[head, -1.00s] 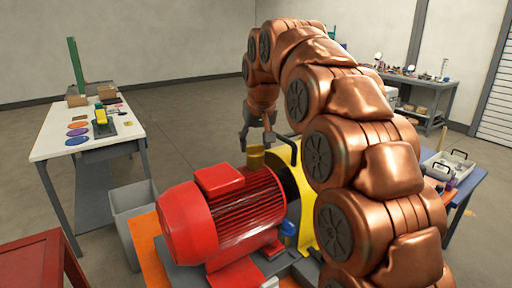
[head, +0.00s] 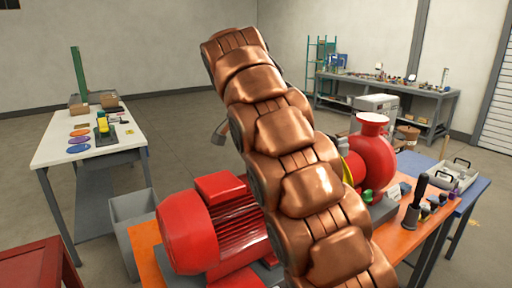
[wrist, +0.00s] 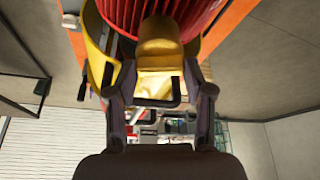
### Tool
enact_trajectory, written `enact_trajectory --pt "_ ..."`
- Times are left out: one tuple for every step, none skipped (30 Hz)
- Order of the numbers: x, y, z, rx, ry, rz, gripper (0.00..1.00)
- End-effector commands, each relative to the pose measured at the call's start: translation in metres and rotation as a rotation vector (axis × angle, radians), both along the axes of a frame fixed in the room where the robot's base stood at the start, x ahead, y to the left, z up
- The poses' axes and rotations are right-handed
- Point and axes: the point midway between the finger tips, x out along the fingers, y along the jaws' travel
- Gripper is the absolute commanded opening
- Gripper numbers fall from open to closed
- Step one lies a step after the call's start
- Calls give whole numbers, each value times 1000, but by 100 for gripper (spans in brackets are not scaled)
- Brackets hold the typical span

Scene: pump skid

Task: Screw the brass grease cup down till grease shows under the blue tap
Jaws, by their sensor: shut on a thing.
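In the wrist view, my gripper (wrist: 160,76) is shut on the brass grease cup (wrist: 160,42), with one finger on each side of it. The cup shows a rounded top part and a flatter, brighter face below. In the head view, my arm hides the cup and nearly all of the gripper. The blue tap is hidden too, and no grease can be made out.
The red motor (head: 190,232) lies just left of my arm, and a red pump housing (head: 371,155) stands on its right. A yellow guard (wrist: 101,45) curves beside the cup. A dark-handled tool (head: 415,203) stands on the orange bench. A grey bin (head: 133,222) is on the floor at left.

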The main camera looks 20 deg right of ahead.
Motion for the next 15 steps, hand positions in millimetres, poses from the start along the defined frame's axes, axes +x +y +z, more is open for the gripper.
enact_trajectory --pt "0 0 1 0 3 -27 17" --pt "0 0 1 -1 4 -44 17" --pt "0 0 1 -1 4 -64 17" --pt "1 0 1 0 3 -79 17" --pt "0 0 1 -1 2 -91 17" --pt "1 0 1 0 2 -107 17" --pt "1 0 1 1 1 -117 17" --pt "1 0 1 1 0 -126 17" --pt "1 0 1 2 -1 -137 17" --pt "1 0 1 1 -1 -144 17" --pt "1 0 1 1 -1 -150 17" --pt "1 0 1 1 -1 -155 17" --pt "1 0 1 1 -2 -159 17" --pt "1 0 1 2 -2 -163 17" --pt "1 0 1 2 -2 -167 17"
